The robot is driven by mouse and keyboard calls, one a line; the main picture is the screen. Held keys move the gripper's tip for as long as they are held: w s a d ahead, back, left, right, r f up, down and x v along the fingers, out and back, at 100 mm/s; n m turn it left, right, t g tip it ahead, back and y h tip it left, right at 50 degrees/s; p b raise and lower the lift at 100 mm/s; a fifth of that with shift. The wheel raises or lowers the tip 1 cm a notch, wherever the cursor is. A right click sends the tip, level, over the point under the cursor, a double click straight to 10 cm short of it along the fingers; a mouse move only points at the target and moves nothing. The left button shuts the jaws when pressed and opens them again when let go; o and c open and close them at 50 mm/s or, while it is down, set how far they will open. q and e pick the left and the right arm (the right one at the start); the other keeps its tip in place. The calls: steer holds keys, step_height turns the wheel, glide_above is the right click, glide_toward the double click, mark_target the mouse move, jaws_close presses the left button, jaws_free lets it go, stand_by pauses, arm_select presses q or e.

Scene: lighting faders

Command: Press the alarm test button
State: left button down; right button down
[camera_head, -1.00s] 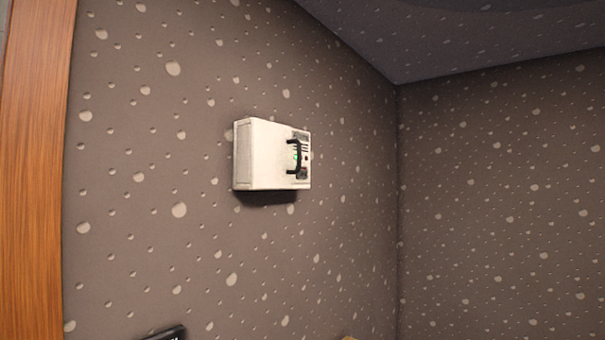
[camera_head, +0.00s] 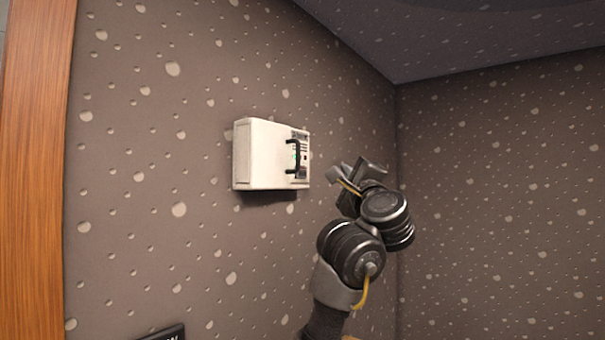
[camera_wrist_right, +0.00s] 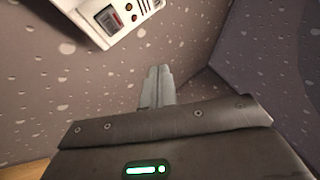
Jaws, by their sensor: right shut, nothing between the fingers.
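A white box (camera_head: 262,154), the likely alarm unit, is mounted on the speckled wall in the head view. Its right face carries a black handle (camera_head: 297,157) and small dark details; I cannot tell which is the test button. In the right wrist view the box's panel (camera_wrist_right: 110,20) shows at the top, with a small display and small red and dark parts, partly cut off. My right gripper (camera_head: 333,174) is just right of the box in the head view, apart from it; its fingers (camera_wrist_right: 158,85) are shut and empty. My left gripper is not in view.
A wooden post or frame (camera_head: 35,170) stands at the left edge. A dark sign or object (camera_head: 165,333) shows at the bottom. The wall corner and sloping ceiling lie to the right. The wall around the box is clear.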

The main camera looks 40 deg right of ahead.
steer(key=shift+w+f, duration=0.1)
steer(key=shift+w, duration=0.05)
steer(key=b, duration=0.3)
glide_toward(306, 168)
step_height(306, 168, up, 2)
steer(key=w+d, duration=0.2)
steer(key=d, duration=0.1)
steer(key=shift+w+a+r, duration=0.1)
steer(key=shift+w+a, duration=0.1)
steer(key=shift+w, duration=0.2)
steer(key=shift+w+a+r, duration=0.15)
steer(key=shift+w+a, duration=0.05)
steer(key=shift+w, duration=0.15)
steer(key=shift+w, duration=0.15)
stand_by(1.3)
steer(key=shift+w+a, duration=0.1)
steer(key=shift+w, duration=0.15)
steer(key=shift+w+a, duration=0.1)
steer(key=shift+w, duration=0.2)
stand_by(0.6)
steer(key=shift+s+b, duration=0.15)
steer(key=shift+b, duration=0.2)
steer(key=shift+s+d, duration=0.2)
steer(key=shift+s, duration=0.35)
